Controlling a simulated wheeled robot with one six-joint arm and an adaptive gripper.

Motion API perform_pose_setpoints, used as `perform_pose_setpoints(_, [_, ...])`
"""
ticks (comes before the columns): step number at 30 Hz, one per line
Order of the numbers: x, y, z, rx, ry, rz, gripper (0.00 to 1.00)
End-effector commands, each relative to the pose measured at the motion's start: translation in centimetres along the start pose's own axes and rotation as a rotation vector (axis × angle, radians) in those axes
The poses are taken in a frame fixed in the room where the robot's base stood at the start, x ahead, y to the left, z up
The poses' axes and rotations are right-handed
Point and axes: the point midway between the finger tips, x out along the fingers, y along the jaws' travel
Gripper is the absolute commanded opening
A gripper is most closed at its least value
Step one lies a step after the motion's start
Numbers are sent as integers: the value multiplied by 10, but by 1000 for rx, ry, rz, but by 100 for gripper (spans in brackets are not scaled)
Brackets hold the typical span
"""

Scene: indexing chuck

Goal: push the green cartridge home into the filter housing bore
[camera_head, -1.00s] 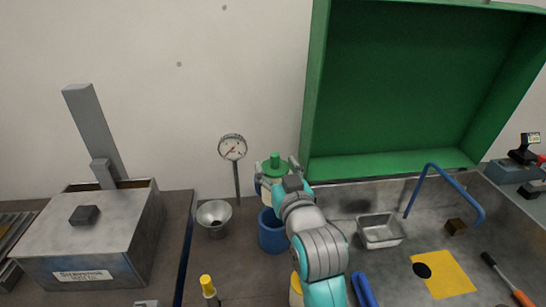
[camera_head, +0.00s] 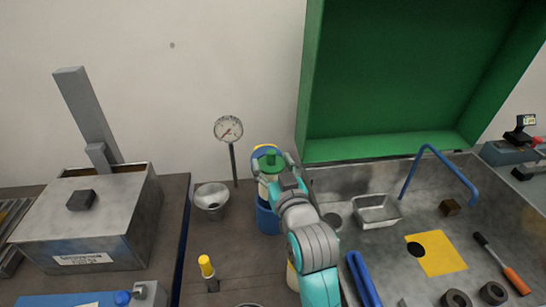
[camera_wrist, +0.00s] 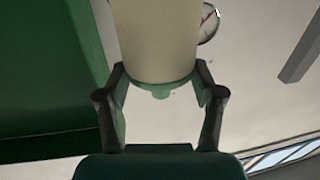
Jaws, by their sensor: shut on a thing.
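The cartridge (camera_head: 263,188) has a cream body and a green top with a knob. It stands upright in my gripper (camera_head: 272,168) over the blue filter housing (camera_head: 267,220). My gripper is shut on it, one finger on each side. The lower end of the cartridge overlaps the housing's rim in the head view. I cannot tell how far it is inside the bore, because my arm hides part of the housing. In the wrist view the cream cartridge body (camera_wrist: 157,40) is between the two fingers, with a green edge at its near end.
A dial gauge (camera_head: 228,130) stands behind the housing, and a metal funnel bowl (camera_head: 211,198) is to its left. A yellow-capped tool (camera_head: 206,268) stands in front. A metal tray (camera_head: 377,213), a blue handle (camera_head: 440,165) and a green cabinet (camera_head: 385,85) are to the right.

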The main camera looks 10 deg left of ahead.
Motion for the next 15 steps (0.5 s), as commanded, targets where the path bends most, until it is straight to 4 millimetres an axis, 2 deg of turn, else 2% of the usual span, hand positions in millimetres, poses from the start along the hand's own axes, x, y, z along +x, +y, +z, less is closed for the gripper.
perform_pose_setpoints(6, [0, 0, 11, 0, 0, 0, 25])
perform_pose_setpoints(15, [0, 0, 14, 0, 1, 0, 25])
